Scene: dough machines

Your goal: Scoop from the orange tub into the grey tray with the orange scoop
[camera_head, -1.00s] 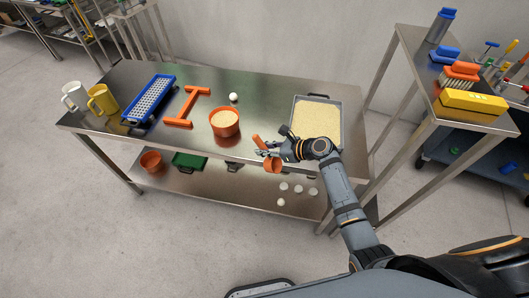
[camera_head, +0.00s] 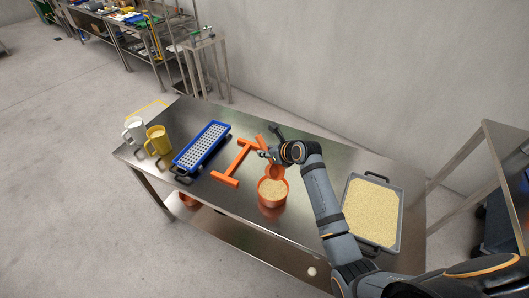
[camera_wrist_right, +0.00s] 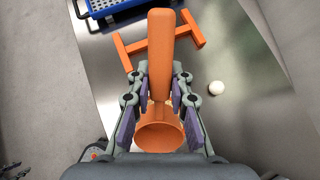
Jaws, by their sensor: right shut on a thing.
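The orange tub (camera_head: 272,199) stands near the table's front edge and holds pale grainy stuff. The grey tray (camera_head: 400,222), filled with similar stuff, lies to its right. My right gripper (camera_head: 268,152) is shut on the handle of the orange scoop (camera_head: 276,172). The handle points up and the round bowl hangs at the tub's back rim; I cannot tell whether it touches the contents. In the right wrist view the scoop's handle (camera_wrist_right: 161,50) sits between the fingers (camera_wrist_right: 160,88), and the bowl is below it. The tub is not discernible there. My left gripper is out of view.
An orange H-shaped frame (camera_head: 236,164) lies just left of the tub. Beyond it are a blue grater-like tray (camera_head: 203,147), a yellow mug (camera_head: 157,140) and a white mug (camera_head: 135,130). A white ball (camera_wrist_right: 216,87) lies on the table (camera_head: 325,190). Bare tabletop separates tub and tray.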

